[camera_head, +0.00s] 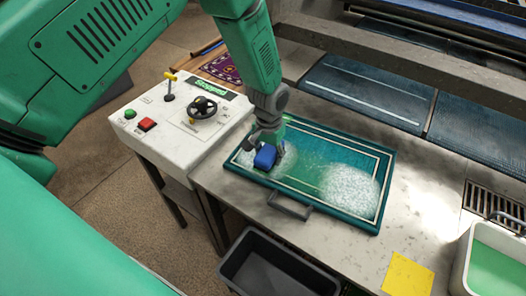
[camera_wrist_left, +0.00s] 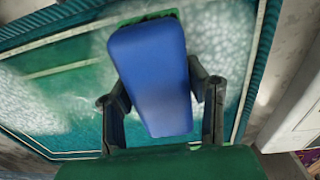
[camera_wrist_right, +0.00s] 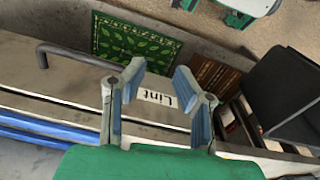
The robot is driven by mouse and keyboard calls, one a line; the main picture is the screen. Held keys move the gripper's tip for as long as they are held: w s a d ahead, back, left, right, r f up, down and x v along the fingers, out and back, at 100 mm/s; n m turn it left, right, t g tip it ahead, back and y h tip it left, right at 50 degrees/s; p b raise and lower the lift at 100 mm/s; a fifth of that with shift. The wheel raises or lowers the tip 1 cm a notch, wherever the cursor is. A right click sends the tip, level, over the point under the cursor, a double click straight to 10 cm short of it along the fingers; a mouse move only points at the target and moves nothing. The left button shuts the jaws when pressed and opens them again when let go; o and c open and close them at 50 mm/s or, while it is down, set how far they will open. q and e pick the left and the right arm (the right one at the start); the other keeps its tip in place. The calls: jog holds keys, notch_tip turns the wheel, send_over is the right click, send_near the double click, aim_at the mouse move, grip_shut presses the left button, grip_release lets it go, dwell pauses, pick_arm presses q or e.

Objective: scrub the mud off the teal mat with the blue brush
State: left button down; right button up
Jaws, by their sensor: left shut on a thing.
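The teal mat (camera_head: 386,165) lies on the worktop, with white foam patches at its right and upper left and a cleaner teal band between them. The blue brush (camera_head: 265,157) is on the mat's left part, held by my left gripper (camera_head: 268,142). In the left wrist view the brush (camera_wrist_left: 152,80) sits between the two fingers of the left gripper (camera_wrist_left: 160,105), with foam around it on the mat. Whether the bristles touch the mat is hidden. My right gripper (camera_wrist_right: 160,95) is open and empty, seen only in the right wrist view, above a ledge with a "Lint" label (camera_wrist_right: 158,97).
A white control panel (camera_head: 165,125) with a wheel, lever and buttons stands left of the mat. A dark bin (camera_head: 275,268) is below. A yellow cloth (camera_head: 407,275) and green-filled tub (camera_head: 495,268) are at right.

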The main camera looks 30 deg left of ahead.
aim_at(253, 155)
pick_arm(q)
jog(key=shift+s+d+f, duration=0.15)
jog(key=shift+d+f, duration=0.05)
jog(key=shift+d, duration=0.5)
jog(key=shift+a+r+p, duration=0.15)
jog(key=shift+a+p, duration=0.15)
jog(key=shift+a, duration=3.7)
jog(key=shift+d, duration=4.3)
